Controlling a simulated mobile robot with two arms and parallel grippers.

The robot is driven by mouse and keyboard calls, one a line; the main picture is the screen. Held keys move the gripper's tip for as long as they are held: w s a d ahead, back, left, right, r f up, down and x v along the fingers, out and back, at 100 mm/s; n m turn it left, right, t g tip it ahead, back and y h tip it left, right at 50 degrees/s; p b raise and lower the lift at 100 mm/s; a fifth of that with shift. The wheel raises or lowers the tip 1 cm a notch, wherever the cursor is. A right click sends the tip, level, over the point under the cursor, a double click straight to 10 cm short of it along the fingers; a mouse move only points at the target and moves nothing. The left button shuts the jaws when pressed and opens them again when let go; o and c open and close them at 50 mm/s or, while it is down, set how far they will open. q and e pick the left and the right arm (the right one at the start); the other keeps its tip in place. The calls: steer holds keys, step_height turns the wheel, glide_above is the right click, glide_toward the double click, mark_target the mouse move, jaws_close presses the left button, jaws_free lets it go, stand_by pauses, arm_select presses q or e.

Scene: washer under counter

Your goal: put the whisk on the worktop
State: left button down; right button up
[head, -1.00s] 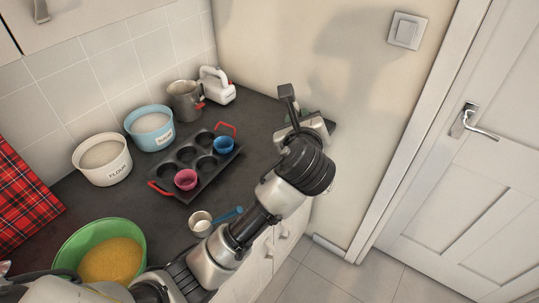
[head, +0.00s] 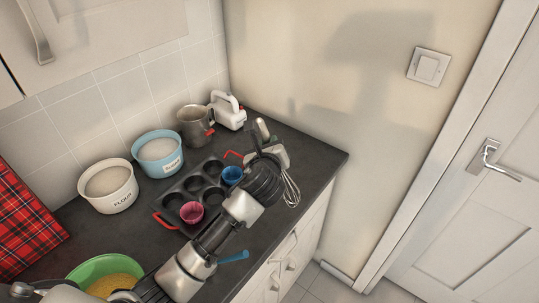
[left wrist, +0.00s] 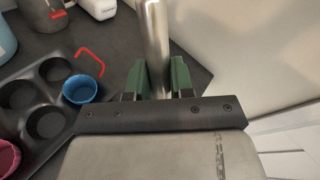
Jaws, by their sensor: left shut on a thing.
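My left gripper (head: 277,150) is shut on the whisk, over the right part of the dark worktop (head: 318,160). The whisk's wire loops (head: 291,189) hang on the near right side of the gripper, and its handle end (head: 262,127) sticks up on the far side. In the left wrist view the steel handle (left wrist: 155,40) stands between the green finger pads (left wrist: 158,78). Whether the whisk touches the worktop I cannot tell. My right gripper is not in view.
A muffin tin (head: 179,182) with a pink cup (head: 192,212) and a blue cup (head: 232,175) lies left of the gripper. A metal jug (head: 194,128) and white mixer (head: 228,110) stand behind. The worktop's right corner is clear.

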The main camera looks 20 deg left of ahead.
arm_select(q)
step_height(320, 180, down, 4)
steer(key=shift+s+r, duration=0.15)
steer(key=shift+r, duration=0.1)
steer(key=shift+f, duration=0.3)
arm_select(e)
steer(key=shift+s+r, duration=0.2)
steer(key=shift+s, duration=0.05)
arm_select(q)
steer(key=c, duration=1)
jaws_free()
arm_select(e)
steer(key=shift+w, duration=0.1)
